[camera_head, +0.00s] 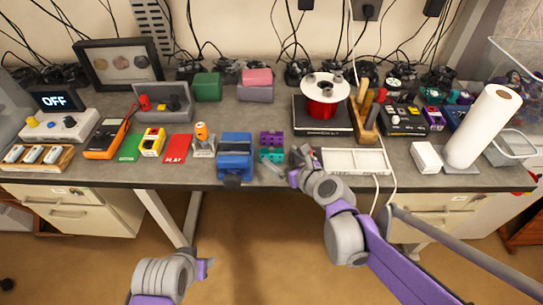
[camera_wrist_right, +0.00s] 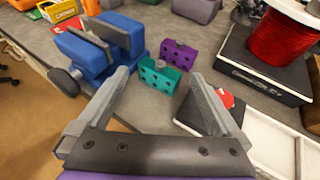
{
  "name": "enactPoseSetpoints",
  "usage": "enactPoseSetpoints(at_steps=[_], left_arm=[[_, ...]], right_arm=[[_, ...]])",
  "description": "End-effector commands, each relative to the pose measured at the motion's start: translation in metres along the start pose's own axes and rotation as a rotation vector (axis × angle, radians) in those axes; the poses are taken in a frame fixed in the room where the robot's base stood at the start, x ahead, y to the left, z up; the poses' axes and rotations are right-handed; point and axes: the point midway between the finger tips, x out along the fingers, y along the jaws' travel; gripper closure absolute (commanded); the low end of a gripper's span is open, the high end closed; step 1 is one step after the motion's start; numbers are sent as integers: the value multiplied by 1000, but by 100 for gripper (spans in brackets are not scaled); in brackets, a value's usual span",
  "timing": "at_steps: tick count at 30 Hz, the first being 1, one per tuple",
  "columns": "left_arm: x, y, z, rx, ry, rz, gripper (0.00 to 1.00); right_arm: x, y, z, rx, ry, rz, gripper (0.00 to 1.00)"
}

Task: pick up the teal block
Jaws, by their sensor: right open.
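The teal block (camera_head: 271,155) sits on the grey workbench (camera_head: 400,157), just in front of a purple block (camera_head: 271,139). In the right wrist view the teal block (camera_wrist_right: 160,76) shows dark holes in its face, and the purple block (camera_wrist_right: 181,52) stands close behind it. My right gripper (camera_head: 287,161) is open at the bench's front part, close to the teal block. In the wrist view its two fingers (camera_wrist_right: 160,78) frame the teal block with gaps on both sides, holding nothing. My left gripper (camera_head: 205,268) is low, away from the bench; its jaws are unclear.
A blue vise (camera_head: 235,155) stands left of the teal block. A red spool (camera_head: 322,106) on a black box (camera_head: 322,120) is behind to the right. A white tray (camera_head: 356,161) lies right of my right gripper. A small red item (camera_wrist_right: 225,98) is by the right finger.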

Motion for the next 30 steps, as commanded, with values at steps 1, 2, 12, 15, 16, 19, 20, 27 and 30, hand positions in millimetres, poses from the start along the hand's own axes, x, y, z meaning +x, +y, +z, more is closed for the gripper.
enactPoseSetpoints(at_steps=[1,2,12,15,16,19,20,27,30], left_arm=[[0,0,0,0,0,0,50],[0,0,0,0,0,0,50],[0,0,0,0,0,0,50],[0,0,0,0,0,0,50],[0,0,0,0,0,0,50],[0,0,0,0,0,0,50],[0,0,0,0,0,0,50],[0,0,0,0,0,0,50],[0,0,0,0,0,0,50]], right_arm=[[4,0,-1,-1,0,1,0],[8,0,-2,-1,0,1,0],[47,-2,-8,-2,0,0,0],[50,-2,-8,-2,0,0,0],[50,-2,-8,-2,0,0,0],[50,-2,-8,-2,0,0,0],[50,-2,-8,-2,0,0,0],[50,-2,-8,-2,0,0,40],[50,-2,-8,-2,0,0,58]])
